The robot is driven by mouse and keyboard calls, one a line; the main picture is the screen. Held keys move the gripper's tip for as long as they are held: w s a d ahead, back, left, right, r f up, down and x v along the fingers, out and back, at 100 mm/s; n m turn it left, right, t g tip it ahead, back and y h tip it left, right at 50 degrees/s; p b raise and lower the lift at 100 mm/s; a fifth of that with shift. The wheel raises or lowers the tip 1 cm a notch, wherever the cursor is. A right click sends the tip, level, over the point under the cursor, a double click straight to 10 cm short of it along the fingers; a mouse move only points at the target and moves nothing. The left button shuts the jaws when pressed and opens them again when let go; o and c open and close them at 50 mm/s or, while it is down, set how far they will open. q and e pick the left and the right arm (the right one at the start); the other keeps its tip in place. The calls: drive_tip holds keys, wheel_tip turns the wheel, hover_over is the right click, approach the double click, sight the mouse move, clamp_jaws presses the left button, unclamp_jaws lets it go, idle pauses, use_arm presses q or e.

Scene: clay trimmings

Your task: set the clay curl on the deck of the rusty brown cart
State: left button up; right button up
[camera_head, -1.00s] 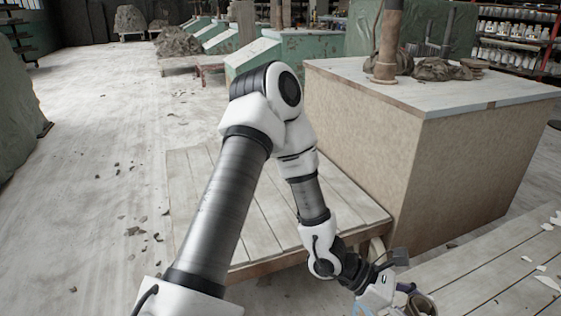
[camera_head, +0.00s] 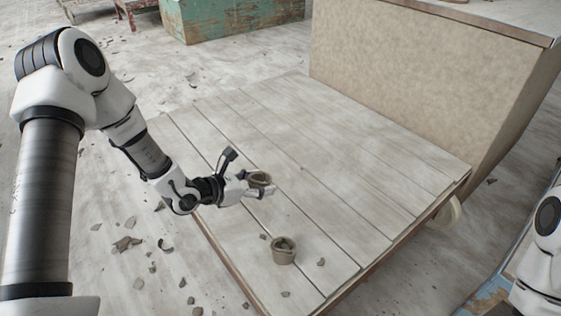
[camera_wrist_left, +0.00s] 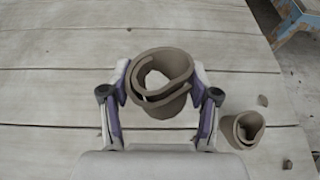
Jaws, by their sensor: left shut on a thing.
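The clay curl (camera_head: 261,178) is a grey-brown rolled strip, held upright in my left gripper (camera_head: 258,188). In the left wrist view the curl (camera_wrist_left: 160,72) sits between the two fingers of the gripper (camera_wrist_left: 160,95), its open spiral end facing the camera. The gripper is over the plank deck (camera_head: 320,135) of the cart, which has a rusty brown edge (camera_head: 400,241). I cannot tell whether the held curl touches the planks. My right gripper is not in view.
A second clay curl (camera_head: 284,252) stands on the deck near the front, with small crumbs around it; it also shows in the left wrist view (camera_wrist_left: 240,132). A large tan block (camera_head: 415,85) stands behind the deck. The deck's middle is clear.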

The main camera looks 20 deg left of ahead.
sight(261, 213)
use_arm(q)
wheel_tip(261, 213, down, 10)
drive_tip(key=b, duration=0.5)
drive_tip(key=shift+r, duration=0.1)
drive_tip(key=o, duration=1.2)
drive_tip(key=shift+o, duration=0.2)
drive_tip(key=shift+r, duration=0.25)
drive_tip(key=p+v, duration=0.3)
drive_tip(key=v, duration=0.2)
drive_tip(key=p+v, duration=0.4)
drive_tip(key=v, duration=0.2)
drive_tip(key=shift+r, duration=0.3)
drive_tip(key=shift+s+a+p, duration=0.15)
drive_tip(key=shift+s+p, duration=0.15)
drive_tip(key=shift+p, duration=0.05)
drive_tip(key=shift+f, duration=0.15)
